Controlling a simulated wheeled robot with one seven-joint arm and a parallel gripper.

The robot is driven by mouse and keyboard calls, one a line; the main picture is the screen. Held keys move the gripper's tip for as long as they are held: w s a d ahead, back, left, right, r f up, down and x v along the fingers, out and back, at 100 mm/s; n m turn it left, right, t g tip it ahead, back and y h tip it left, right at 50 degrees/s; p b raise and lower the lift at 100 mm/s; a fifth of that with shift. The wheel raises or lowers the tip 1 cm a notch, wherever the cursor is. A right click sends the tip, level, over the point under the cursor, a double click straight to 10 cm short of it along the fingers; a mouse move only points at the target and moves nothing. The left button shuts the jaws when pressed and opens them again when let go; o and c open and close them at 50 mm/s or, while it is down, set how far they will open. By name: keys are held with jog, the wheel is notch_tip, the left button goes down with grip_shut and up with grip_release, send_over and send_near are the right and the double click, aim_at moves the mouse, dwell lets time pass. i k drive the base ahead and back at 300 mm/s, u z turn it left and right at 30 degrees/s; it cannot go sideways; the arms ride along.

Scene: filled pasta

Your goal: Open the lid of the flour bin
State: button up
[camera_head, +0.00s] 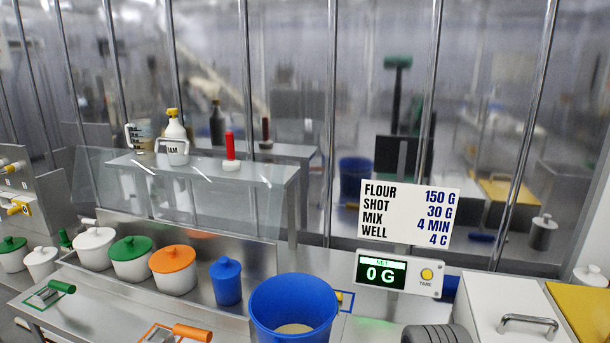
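A white box with a flat lid and a metal bar handle (528,320) stands at the lower right. It looks like the flour bin, but no label shows on it. Its lid (490,305) lies flat and looks shut. The front of the box is cut off by the bottom edge of the picture. My gripper is not in view.
A blue bucket (294,302) with pale contents stands left of the box, near a display reading 0 G (382,273). A dark ridged object (436,334) lies between them. A yellow panel (585,312) adjoins the box's right. Several lidded pots, one orange-lidded (173,270), stand left.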

aim_at(505, 310)
jog(key=z, duration=0.45)
jog(key=k, duration=0.85)
jog(key=u, duration=0.4)
jog(key=i, duration=0.5)
jog(key=u, duration=0.05)
